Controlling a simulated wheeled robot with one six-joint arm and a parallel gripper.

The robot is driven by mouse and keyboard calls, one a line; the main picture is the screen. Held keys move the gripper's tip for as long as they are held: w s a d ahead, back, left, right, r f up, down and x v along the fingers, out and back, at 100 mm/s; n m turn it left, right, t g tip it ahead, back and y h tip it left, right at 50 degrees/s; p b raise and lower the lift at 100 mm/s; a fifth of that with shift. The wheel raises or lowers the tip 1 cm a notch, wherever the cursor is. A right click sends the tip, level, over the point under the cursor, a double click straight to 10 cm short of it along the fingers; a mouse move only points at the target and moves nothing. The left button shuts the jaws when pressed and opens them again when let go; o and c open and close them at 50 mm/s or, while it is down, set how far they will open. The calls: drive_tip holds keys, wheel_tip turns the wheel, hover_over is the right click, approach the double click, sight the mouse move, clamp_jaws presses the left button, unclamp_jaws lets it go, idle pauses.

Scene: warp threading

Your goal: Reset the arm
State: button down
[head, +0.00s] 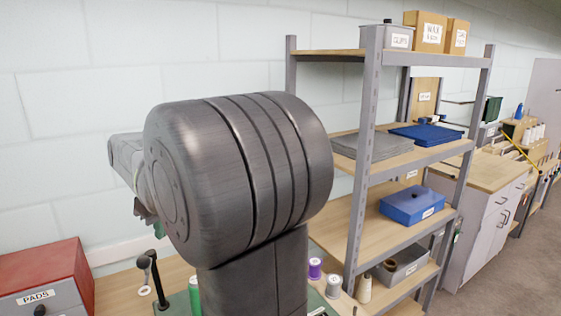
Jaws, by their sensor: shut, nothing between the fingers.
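My arm (235,170) fills the middle of the head view, with a large dark grey joint raised above the table. A further link of it (125,155) reaches out to the left behind that joint. The fingers of my gripper cannot be made out; the big joint hides much of what lies behind it.
A red-topped box labelled PADS (40,275) stands at the lower left. Thread spools (314,268) and a black-knobbed lever (155,275) stand near the arm's base. A metal shelf rack (365,150) with boxes and a blue case (412,206) rises close on the right.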

drive_tip(key=s+b+x, duration=0.1)
drive_tip(key=b+x, duration=0.7)
drive_tip(key=w+p+v, duration=0.1)
drive_tip(key=p+v, duration=0.5)
drive_tip(key=v, duration=0.2)
drive_tip(key=shift+s+d+p, duration=0.15)
drive_tip(key=shift+s+p, duration=0.05)
drive_tip(key=shift+p, duration=0.1)
idle(0.4)
